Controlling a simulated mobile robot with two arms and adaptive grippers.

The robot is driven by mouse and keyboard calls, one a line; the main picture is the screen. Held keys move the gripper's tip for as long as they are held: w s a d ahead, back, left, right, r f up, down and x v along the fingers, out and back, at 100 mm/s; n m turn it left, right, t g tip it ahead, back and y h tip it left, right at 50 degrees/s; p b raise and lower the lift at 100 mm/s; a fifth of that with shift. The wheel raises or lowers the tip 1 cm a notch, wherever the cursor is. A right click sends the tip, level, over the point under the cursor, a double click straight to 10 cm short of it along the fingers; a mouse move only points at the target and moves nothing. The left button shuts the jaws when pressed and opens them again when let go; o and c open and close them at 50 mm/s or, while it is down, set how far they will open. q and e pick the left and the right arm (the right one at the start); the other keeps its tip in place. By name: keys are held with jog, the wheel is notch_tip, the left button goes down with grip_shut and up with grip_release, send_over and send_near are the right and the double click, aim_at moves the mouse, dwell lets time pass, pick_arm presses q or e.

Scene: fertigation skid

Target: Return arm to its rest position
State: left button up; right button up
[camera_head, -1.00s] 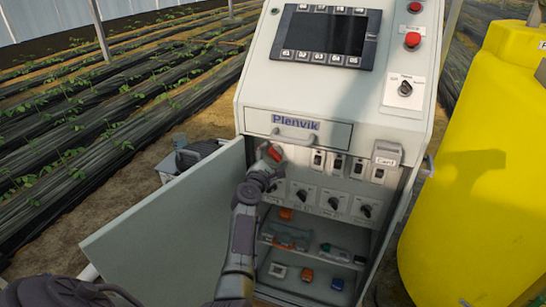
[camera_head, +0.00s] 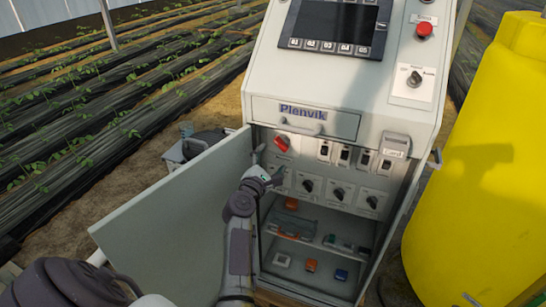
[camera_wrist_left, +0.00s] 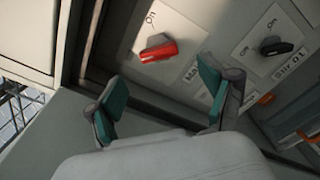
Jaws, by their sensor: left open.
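My left gripper (camera_head: 268,174) is in front of the open control cabinet (camera_head: 390,122), at the left side of its switch panel. The red rotary switch (camera_head: 282,142) is just above the gripper in the head view. In the left wrist view, the gripper's two green-padded fingers (camera_wrist_left: 161,100) are spread wide with nothing between them. The red switch handle (camera_wrist_left: 158,52) lies beyond the fingertips, apart from them. My right gripper is in neither view.
The cabinet door (camera_head: 165,225) stands open to the left of my arm. Black rotary switches (camera_head: 338,194) line the panel, with shelves of small parts (camera_head: 311,265) below. A yellow tank (camera_head: 480,190) stands at the right. A grey box (camera_head: 175,155) sits behind the door.

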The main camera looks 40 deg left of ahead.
pick_arm(q)
jog(key=shift+f, duration=0.1)
dwell(0.3)
jog(key=s+d+f+m+g+h, duration=0.2)
jog(key=d+f+m, duration=0.3)
jog(key=f, duration=0.6)
jog(key=s+d+f+m+g+h, duration=0.1)
jog(key=d+f+m+g, duration=0.25)
jog(key=f, duration=0.65)
jog(key=s+d+f+m+g+h, duration=0.1)
jog(key=s+d+f+m, duration=0.3)
jog(key=f, duration=0.4)
jog(key=s+d+f+m+g, duration=0.2)
jog(key=s+f+m, duration=0.2)
jog(key=s+f, duration=0.3)
jog(key=s+d+f+m+g, duration=0.2)
jog(key=s+f+m, duration=0.2)
jog(key=s+f, duration=0.45)
jog(key=s+d+f+m+g, duration=0.25)
jog(key=s+f+m, duration=0.3)
jog(key=s, duration=0.65)
jog(key=s+f+m+g, duration=0.1)
jog(key=s+f+m, duration=0.1)
jog(key=s, duration=0.8)
jog(key=s+a+f+m+g, duration=0.1)
jog(key=s+f+m+g, duration=0.1)
jog(key=s, duration=0.7)
jog(key=shift+s+a+f+m+g, duration=0.15)
jog(key=shift+s+f+m+g, duration=0.2)
jog(key=shift+f+m, duration=0.6)
